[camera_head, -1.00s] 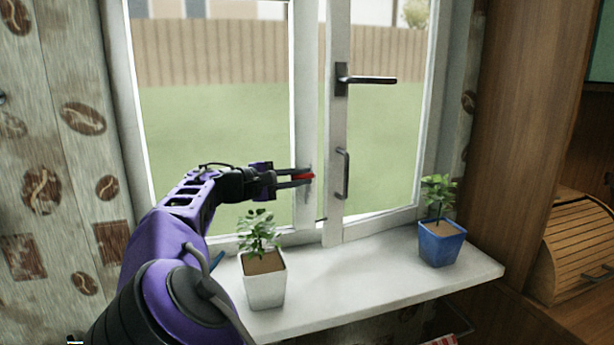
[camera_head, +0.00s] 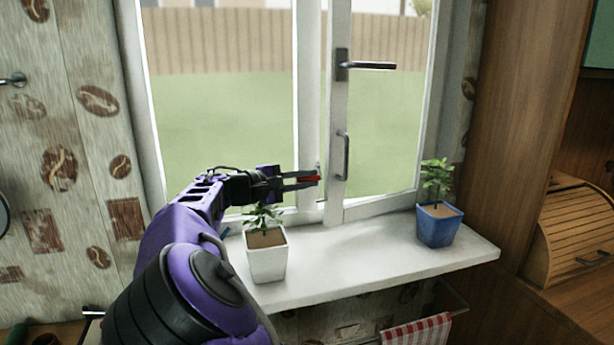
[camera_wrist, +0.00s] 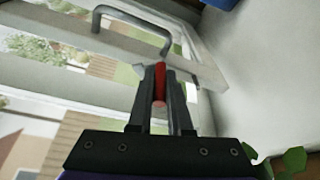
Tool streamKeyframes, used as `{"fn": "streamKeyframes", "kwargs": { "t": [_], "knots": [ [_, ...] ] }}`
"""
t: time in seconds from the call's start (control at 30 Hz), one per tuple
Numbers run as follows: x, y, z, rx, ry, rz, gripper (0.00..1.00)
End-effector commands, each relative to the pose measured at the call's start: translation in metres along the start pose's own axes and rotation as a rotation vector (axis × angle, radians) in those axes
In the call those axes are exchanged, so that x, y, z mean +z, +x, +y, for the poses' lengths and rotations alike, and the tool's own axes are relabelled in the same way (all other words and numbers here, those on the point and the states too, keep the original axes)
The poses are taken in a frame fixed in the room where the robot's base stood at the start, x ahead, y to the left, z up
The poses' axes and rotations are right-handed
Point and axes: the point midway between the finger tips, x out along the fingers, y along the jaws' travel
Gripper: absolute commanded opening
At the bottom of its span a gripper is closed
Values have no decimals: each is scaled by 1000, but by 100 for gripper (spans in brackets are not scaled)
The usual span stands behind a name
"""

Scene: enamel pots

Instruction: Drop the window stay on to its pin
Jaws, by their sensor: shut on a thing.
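My gripper (camera_head: 316,180) is shut on a small red piece (camera_head: 310,178), which looks like the grip of the window stay. The red piece shows between the fingers in the wrist view (camera_wrist: 160,78), and a bit of grey metal shows beside the fingertips there. The rest of the stay is hidden or too small to make out. The gripper is at the gap between the window's middle post (camera_head: 308,100) and the right sash (camera_head: 337,120), low down, above the sill. The sash looks slightly ajar. I cannot make out the pin.
A white pot with a plant (camera_head: 267,262) stands on the sill (camera_head: 340,262) below my arm. A blue pot with a plant (camera_head: 439,226) stands at the sill's right end. The sash carries a lever handle (camera_head: 365,66) and a grey pull handle (camera_head: 344,157). The sill's middle is clear.

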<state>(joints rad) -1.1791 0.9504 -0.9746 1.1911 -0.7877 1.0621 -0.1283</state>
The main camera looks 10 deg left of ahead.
Motion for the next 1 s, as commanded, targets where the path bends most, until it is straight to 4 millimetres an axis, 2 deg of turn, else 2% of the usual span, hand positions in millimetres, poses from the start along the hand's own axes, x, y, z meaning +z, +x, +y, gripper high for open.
{"fn": "streamKeyframes", "kwargs": {
  "t": [0.47,0.5,0.67,1.0],
  "knots": [
    [-2,0,-2,-1,-1,1,0],
    [-2,0,-2,-1,-1,1,19],
    [-2,0,-2,0,-1,1,47],
    [-1,0,-1,0,0,0,47]
  ]
}}
